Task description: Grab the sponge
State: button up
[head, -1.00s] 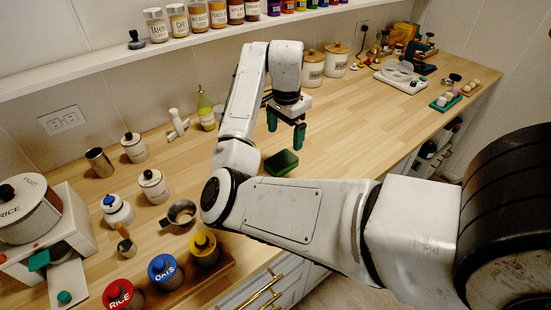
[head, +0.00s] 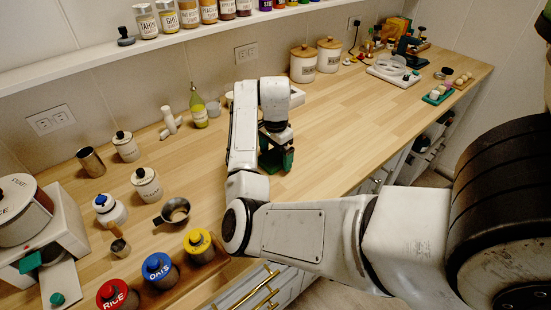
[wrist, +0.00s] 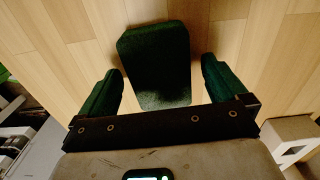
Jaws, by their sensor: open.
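The sponge (wrist: 155,62) is a dark green block lying on the wooden counter. In the wrist view it sits between the two green fingers of my gripper (wrist: 162,90), with a gap on each side. The fingers are open and do not appear to touch it. In the head view my gripper (head: 276,160) is low over the counter, and the sponge there is hard to tell apart from the green fingers.
A metal pan (head: 175,211) and a white canister (head: 146,185) stand to the left. A green-yellow bottle (head: 199,110) stands behind, near the wall. The counter (head: 340,130) to the right is clear up to a white scale (head: 393,72).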

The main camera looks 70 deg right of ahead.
jog(key=shift+c, duration=0.5)
jog(key=c, duration=1)
jog(key=shift+r, duration=0.1)
